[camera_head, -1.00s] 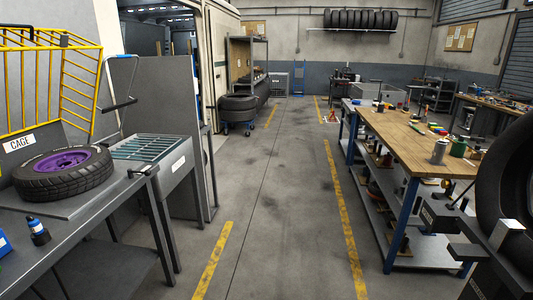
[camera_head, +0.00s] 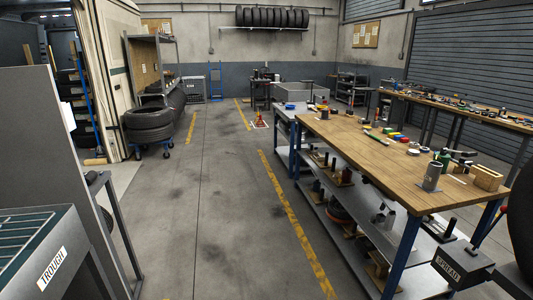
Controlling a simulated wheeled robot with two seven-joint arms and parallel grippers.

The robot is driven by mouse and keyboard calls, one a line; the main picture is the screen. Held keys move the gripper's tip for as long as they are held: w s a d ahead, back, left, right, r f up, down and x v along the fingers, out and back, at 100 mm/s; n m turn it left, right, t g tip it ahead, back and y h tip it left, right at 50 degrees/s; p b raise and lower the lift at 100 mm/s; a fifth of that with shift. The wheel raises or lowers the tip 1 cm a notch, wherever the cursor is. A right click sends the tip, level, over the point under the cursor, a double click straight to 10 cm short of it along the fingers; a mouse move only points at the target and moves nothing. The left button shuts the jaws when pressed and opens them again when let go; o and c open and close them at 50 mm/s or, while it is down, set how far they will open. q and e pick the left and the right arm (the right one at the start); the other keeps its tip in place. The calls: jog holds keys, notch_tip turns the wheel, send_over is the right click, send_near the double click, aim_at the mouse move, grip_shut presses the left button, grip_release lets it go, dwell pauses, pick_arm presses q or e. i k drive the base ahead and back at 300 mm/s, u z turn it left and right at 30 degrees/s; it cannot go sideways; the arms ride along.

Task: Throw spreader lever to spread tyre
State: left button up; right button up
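Neither of my grippers is in view.
A wooden-topped workbench (camera_head: 365,148) with tools and a grey cylinder (camera_head: 432,177) stands right of the aisle. A trough (camera_head: 45,255) is at lower left. Stacked tyres (camera_head: 149,125) sit on a trolley further back. The floor (camera_head: 210,200) between is clear.

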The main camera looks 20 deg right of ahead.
aim_at(504, 208)
jog(key=z, duration=0.85)
jog(key=i, duration=1.1)
jog(key=z, duration=1.6)
jog(key=i, duration=0.65)
jog(key=z, duration=0.5)
